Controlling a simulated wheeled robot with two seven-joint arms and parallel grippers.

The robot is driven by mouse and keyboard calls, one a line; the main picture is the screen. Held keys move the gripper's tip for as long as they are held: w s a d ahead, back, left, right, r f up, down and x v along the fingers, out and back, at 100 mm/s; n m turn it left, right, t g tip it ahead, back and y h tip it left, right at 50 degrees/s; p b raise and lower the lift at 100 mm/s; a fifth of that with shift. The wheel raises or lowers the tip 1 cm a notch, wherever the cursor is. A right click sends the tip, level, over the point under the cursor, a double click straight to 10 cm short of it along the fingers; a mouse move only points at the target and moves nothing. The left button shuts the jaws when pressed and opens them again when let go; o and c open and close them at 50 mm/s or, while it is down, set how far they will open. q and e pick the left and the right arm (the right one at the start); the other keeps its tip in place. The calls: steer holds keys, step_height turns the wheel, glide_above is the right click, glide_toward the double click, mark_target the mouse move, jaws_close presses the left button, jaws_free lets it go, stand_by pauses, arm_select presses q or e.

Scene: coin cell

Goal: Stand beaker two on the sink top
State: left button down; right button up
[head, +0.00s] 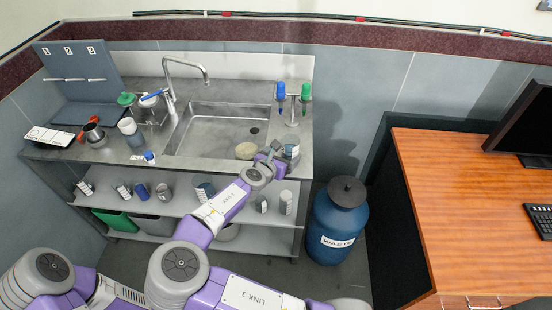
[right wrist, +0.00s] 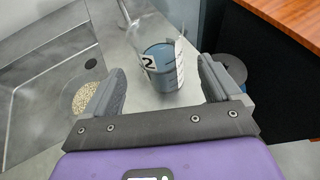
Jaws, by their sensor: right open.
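Beaker two (right wrist: 163,66), clear with a dark blue-grey content and a white label marked 2, stands on the sink top (right wrist: 140,92) in the right wrist view. In the head view the beaker (head: 290,152) is at the right front corner of the sink top (head: 302,130), right of the basin. My right gripper (right wrist: 160,85) is open, with one finger on each side of the beaker and gaps showing. It also shows in the head view (head: 276,157), just left of the beaker. My left gripper is out of view.
A blue waste bin (head: 335,225) and a wooden desk (head: 470,200) are to the right. Shelves below hold several containers.

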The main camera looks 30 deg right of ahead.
steer(key=v, duration=0.5)
steer(key=shift+s+a+r+p, duration=0.1)
steer(key=shift+s+a+p, duration=0.05)
steer(key=shift+p, duration=0.25)
